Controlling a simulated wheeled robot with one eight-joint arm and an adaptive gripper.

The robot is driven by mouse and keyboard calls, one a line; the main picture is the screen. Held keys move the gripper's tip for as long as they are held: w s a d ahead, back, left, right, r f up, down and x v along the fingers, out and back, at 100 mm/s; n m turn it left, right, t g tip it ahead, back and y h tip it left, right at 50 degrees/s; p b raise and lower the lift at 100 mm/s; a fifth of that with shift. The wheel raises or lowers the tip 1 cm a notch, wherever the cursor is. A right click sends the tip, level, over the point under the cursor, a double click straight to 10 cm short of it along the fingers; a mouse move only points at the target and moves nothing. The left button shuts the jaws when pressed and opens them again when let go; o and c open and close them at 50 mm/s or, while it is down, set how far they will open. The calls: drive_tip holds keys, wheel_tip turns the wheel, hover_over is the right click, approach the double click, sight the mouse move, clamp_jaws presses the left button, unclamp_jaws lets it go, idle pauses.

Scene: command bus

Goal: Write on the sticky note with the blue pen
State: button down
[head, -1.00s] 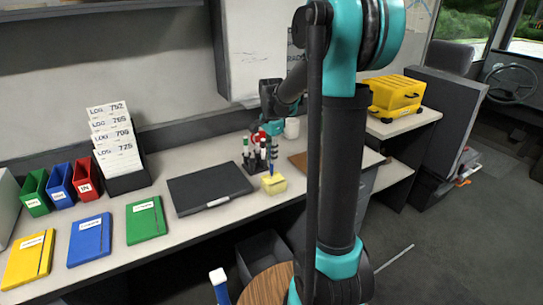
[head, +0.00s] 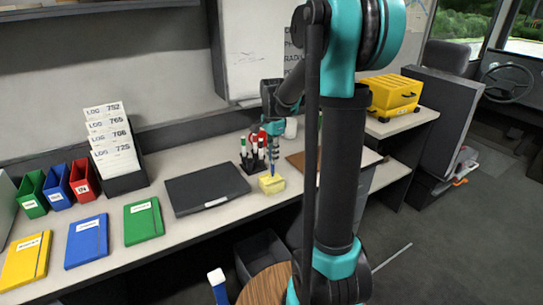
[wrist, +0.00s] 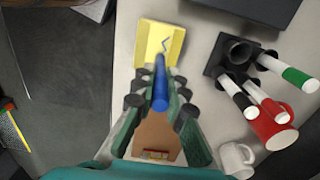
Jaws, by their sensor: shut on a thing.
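The yellow sticky note pad (head: 272,186) lies near the front edge of the desk, right of the closed laptop. In the wrist view the sticky note pad (wrist: 150,36) carries a short dark zigzag mark on its top sheet. My gripper (wrist: 155,98) is shut on the blue pen (wrist: 160,92), which points down at the note. In the head view the blue pen (head: 271,171) stands roughly upright over the pad. Its tip appears at the mark, but whether it touches the paper is hard to tell.
A black pen holder (wrist: 232,62) with several markers stands close beside the pad. A red mug (wrist: 274,126) and a white mug (wrist: 236,158) are near it. The closed laptop (head: 208,187) and a brown clipboard (head: 297,160) flank the pad.

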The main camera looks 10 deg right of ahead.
drive_tip(key=shift+w+d, duration=0.45)
drive_tip(key=shift+w, duration=0.15)
idle(0.9)
wheel_tip(320, 180, up, 7)
drive_tip(key=shift+f, duration=0.2)
idle(1.0)
idle(0.4)
